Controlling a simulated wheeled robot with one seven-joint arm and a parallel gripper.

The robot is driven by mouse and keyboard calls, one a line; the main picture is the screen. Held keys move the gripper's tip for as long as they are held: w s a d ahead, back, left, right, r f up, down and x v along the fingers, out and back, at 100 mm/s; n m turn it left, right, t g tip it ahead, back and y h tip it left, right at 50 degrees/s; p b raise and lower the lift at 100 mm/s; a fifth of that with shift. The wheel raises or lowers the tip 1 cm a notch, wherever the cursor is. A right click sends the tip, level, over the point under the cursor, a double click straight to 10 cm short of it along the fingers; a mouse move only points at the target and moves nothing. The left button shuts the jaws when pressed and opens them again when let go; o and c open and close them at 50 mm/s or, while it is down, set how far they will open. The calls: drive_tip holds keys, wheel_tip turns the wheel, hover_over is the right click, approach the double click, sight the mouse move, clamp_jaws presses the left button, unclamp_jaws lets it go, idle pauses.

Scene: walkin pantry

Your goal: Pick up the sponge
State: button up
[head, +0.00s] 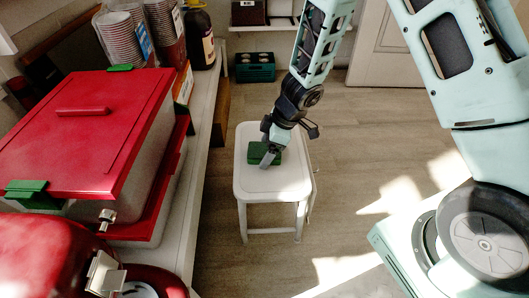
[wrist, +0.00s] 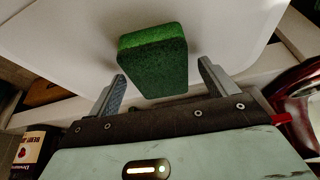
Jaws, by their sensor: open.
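The green sponge (head: 257,152) lies on the seat of a small white stool (head: 252,186). In the wrist view the sponge (wrist: 155,62) shows a lighter green layer at the top and a darker one below. My gripper (head: 268,160) is just over the stool seat at the sponge. In the wrist view my gripper (wrist: 162,85) is open, with one grey finger to each side of the sponge and visible gaps between. The near end of the sponge reaches between the fingers. The head view does not show clearly whether a finger touches it.
A counter at the left holds a red-lidded box (head: 82,130), stacked cups (head: 122,38) and a dark bottle (head: 199,38). A teal crate (head: 255,74) stands at the back. The wooden floor right of the stool is clear.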

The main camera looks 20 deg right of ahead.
sight(267, 149)
drive_tip(key=c, duration=1.1)
drive_tip(key=shift+o, duration=0.2)
drive_tip(key=shift+r, duration=0.1)
wheel_tip(267, 149, up, 10)
drive_tip(key=p, duration=0.8)
drive_tip(key=shift+r+p, duration=0.2)
drive_tip(key=shift+p, duration=0.15)
drive_tip(key=o, duration=0.4)
drive_tip(key=c, duration=0.4)
